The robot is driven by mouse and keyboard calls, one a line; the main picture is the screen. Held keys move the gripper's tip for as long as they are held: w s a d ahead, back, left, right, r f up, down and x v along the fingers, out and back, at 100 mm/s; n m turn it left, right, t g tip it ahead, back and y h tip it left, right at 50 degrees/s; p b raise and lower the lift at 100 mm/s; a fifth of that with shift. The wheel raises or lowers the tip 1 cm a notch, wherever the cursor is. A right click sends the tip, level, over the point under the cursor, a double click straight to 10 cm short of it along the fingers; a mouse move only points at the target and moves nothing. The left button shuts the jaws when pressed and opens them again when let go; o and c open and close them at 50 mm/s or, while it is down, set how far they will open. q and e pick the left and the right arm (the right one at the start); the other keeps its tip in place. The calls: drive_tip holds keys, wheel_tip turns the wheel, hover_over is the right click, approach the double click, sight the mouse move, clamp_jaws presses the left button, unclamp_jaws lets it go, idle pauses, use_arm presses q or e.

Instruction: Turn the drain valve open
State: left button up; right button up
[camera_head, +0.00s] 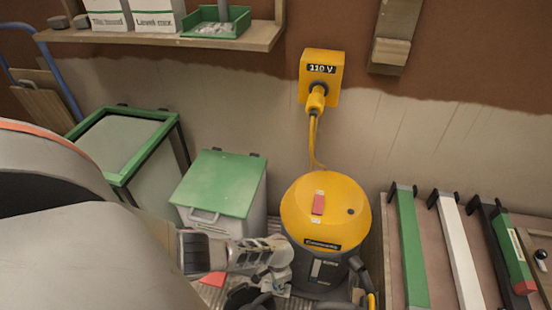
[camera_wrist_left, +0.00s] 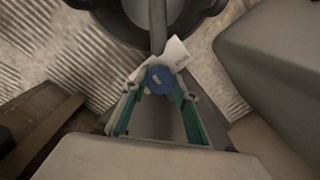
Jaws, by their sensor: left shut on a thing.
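The drain valve shows as a round blue knob (camera_wrist_left: 159,79) with a small pale mark, in the left wrist view. A white piece with a label sits right behind it. My left gripper (camera_wrist_left: 160,94) has its teal-lined fingers on both sides of the knob and is shut on it. In the head view my left gripper (camera_head: 272,283) is low, in front of the yellow-topped machine (camera_head: 325,213); the knob cannot be made out there. My right gripper is not in view.
A dark round tub (camera_wrist_left: 125,22) stands beyond the knob on ribbed flooring. A green-lidded bin (camera_head: 217,183) and a green-rimmed bin (camera_head: 115,150) stand left of the machine. A bench (camera_head: 382,250) with green and white bars is at right. A yellow 110 V socket box (camera_head: 321,76) feeds the machine's cable.

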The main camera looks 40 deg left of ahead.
use_arm(q)
drive_tip(key=shift+d+n, duration=0.1)
drive_tip(key=shift+n, duration=0.6)
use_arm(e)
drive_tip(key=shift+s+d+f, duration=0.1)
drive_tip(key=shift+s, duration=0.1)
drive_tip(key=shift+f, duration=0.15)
use_arm(q)
drive_tip(key=o, duration=1.1)
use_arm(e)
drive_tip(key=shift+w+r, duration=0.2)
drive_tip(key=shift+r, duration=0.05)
use_arm(q)
wheel_tip(320, 180, up, 12)
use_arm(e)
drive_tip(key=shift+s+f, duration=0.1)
